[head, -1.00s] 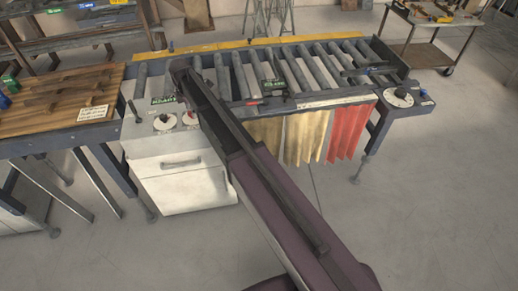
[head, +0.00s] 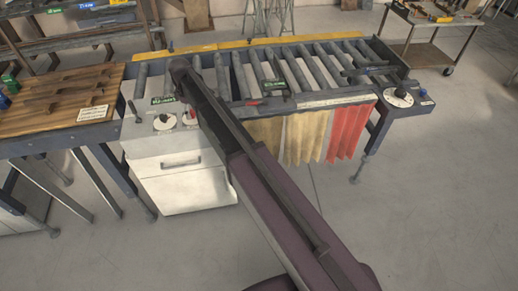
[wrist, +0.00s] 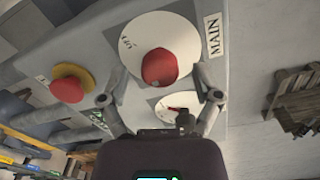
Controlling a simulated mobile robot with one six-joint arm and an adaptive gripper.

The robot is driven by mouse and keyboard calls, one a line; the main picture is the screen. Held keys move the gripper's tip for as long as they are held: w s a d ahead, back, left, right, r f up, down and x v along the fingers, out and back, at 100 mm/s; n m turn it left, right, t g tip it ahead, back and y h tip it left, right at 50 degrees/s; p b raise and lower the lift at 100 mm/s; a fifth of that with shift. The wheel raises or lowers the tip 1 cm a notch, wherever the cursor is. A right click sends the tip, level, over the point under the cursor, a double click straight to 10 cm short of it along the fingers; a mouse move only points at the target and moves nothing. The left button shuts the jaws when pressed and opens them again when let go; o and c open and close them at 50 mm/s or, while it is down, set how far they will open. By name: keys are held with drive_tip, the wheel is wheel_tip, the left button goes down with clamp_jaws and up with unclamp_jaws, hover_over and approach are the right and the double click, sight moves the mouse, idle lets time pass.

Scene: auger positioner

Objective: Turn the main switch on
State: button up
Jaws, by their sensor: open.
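The main switch is a red knob (wrist: 158,68) on a white round plate (wrist: 140,40), with a "MAIN" label (wrist: 215,37) beside it in the wrist view. My gripper (wrist: 159,72) is open, with one finger on each side of the red knob in the picture. I cannot tell how far the fingertips are from it, and no contact shows. In the head view a small red knob (head: 190,118) shows on the cabinet top beside my arm. My gripper is hidden behind my arm there.
A red button on a yellow base (wrist: 68,85) and a smaller dial with a red pointer (wrist: 178,105) sit close to the switch. The white cabinet (head: 185,180) joins a roller conveyor (head: 300,75). A wooden-topped table (head: 60,95) stands at left.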

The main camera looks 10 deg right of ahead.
sight(191, 111)
drive_tip(key=m, duration=0.5)
drive_tip(key=shift+m, duration=0.4)
wheel_tip(191, 111, up, 14)
drive_tip(key=p, duration=1.4)
drive_tip(key=s+d+f+m+b, duration=0.3)
drive_tip(key=s+d+f+b, duration=0.5)
drive_tip(key=s+d, duration=0.2)
drive_tip(key=s+d+f+m+b, duration=0.4)
drive_tip(key=s+d+f+b, duration=0.5)
drive_tip(key=s+d, duration=0.2)
drive_tip(key=shift+s, duration=0.8)
drive_tip(key=shift+d, duration=0.1)
drive_tip(key=shift+m, duration=0.7)
drive_tip(key=s, duration=0.1)
drive_tip(key=s+d+f+b, duration=0.1)
drive_tip(key=s+d, duration=0.1)
drive_tip(key=shift+s+f+b, duration=0.15)
drive_tip(key=shift+f+b, duration=0.1)
drive_tip(key=shift+b, duration=0.05)
